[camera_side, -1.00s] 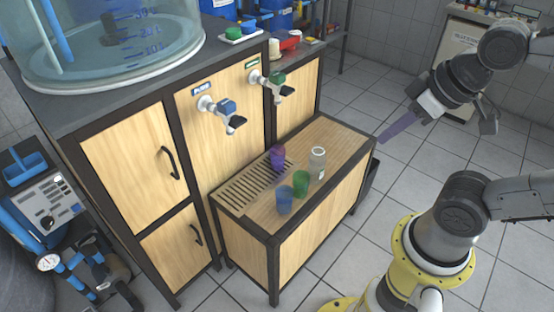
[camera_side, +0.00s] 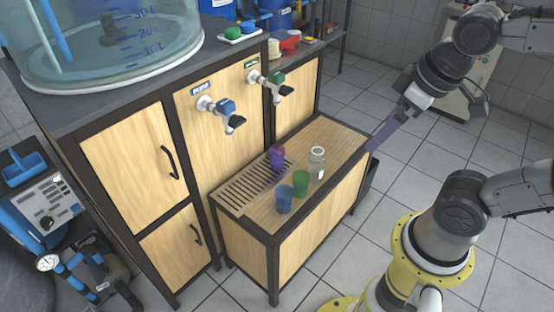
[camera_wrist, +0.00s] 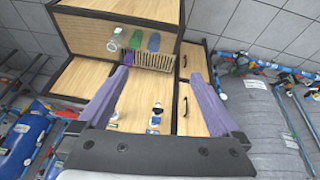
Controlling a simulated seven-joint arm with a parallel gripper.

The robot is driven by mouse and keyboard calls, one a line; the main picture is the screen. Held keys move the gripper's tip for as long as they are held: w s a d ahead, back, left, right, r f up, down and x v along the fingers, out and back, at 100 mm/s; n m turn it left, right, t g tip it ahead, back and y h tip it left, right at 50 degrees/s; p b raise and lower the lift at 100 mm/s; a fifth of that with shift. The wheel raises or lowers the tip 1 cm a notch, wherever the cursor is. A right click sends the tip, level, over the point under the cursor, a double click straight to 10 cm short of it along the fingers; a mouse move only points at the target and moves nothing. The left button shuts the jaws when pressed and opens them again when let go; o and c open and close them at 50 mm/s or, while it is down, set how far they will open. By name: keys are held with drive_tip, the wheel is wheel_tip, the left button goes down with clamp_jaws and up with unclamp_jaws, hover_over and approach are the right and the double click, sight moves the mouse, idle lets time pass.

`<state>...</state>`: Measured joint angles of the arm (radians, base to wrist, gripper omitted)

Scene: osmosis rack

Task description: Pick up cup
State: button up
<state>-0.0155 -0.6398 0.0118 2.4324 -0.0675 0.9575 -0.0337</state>
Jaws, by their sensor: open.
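Several cups stand upright on the low wooden bench (camera_side: 345,137). A blue cup (camera_side: 284,198) and a green cup (camera_side: 300,183) stand near its front edge, with a clear glass vessel (camera_side: 317,160) behind them to the right. A purple cup (camera_side: 277,157) stands on the slatted grate. In the wrist view, the blue cup (camera_wrist: 153,42), green cup (camera_wrist: 136,40) and clear vessel (camera_wrist: 115,40) show near the top. My gripper (camera_side: 373,147) is open and empty, its purple fingers at the bench's right end, apart from every cup. Both fingers (camera_wrist: 166,80) frame the wrist view.
A large water tank (camera_side: 110,45) stands on the cabinet. The bench's right half is clear.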

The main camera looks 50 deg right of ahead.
sight(275, 157)
drive_tip(key=w+d+f+n+g+h, duration=0.4)
drive_tip(key=w+f+n+g+h, duration=0.15)
drive_tip(key=w, duration=0.45)
drive_tip(key=w+d+f+n+g+h, duration=0.5)
drive_tip(key=w+f+n+h, duration=0.15)
drive_tip(key=w, duration=0.45)
drive_tip(key=w+f+n+t+h, duration=0.1)
drive_tip(key=w+f+n+t, duration=0.2)
drive_tip(key=w+f, duration=0.3)
drive_tip(key=w+d+f+n+t+h, duration=0.1)
drive_tip(key=w+f+n+t, duration=0.2)
drive_tip(key=f, duration=1.2)
drive_tip(key=w+d+f+n+t+h, duration=0.1)
drive_tip(key=w+f+n+t+h, duration=0.1)
drive_tip(key=w+f+t, duration=0.5)
drive_tip(key=shift+w+f+n, duration=0.35)
drive_tip(key=shift+w+f, duration=0.25)
drive_tip(key=shift+f, duration=0.3)
drive_tip(key=shift+w+f+n, duration=0.35)
drive_tip(key=shift+w+f, duration=0.2)
drive_tip(key=shift+f, duration=0.35)
drive_tip(key=shift+d+f, duration=0.15)
drive_tip(key=shift+f, duration=0.1)
drive_tip(key=shift+w+d, duration=0.25)
drive_tip(key=shift+d, duration=0.45)
drive_tip(key=x, duration=0.6)
drive_tip(key=shift+r, duration=0.1)
drive_tip(key=c, duration=1.5)
